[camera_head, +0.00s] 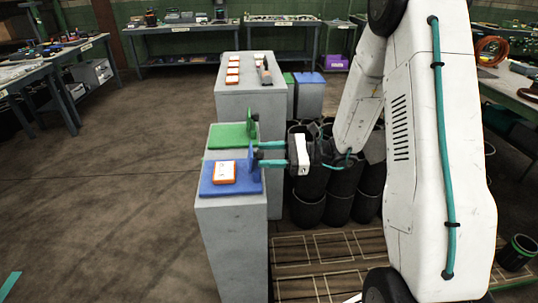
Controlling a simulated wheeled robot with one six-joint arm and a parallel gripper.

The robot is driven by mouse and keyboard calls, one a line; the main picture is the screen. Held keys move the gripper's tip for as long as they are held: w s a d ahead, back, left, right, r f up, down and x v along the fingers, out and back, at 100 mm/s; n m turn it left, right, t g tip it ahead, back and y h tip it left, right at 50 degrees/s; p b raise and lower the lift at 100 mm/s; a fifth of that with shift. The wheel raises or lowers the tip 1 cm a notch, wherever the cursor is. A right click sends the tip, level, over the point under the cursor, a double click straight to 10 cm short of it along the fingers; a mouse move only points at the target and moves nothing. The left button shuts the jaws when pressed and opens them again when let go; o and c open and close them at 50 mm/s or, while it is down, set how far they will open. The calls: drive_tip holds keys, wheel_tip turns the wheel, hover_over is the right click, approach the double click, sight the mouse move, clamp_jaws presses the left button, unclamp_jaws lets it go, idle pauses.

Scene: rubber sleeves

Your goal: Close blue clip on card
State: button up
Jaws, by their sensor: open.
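The blue clip (208,189) lies open on the near grey pedestal, its flat base down and its blue flap (252,168) standing upright at the right edge. A white card with an orange border (224,172) lies flat on the blue base. My gripper (260,154) comes in from the right with two teal fingers apart, at the flap's right side. The fingertips are close to the flap; I cannot tell whether they touch it. My gripper is open and holds nothing that I can see.
A green clip (228,136) with an upright flap (252,115) lies just behind the blue one. A farther grey pedestal (245,84) carries several orange-bordered cards (234,64). Black cylinders (308,212) stand to the right under my arm. The floor at left is clear.

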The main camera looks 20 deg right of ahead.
drive_tip(key=c, duration=1)
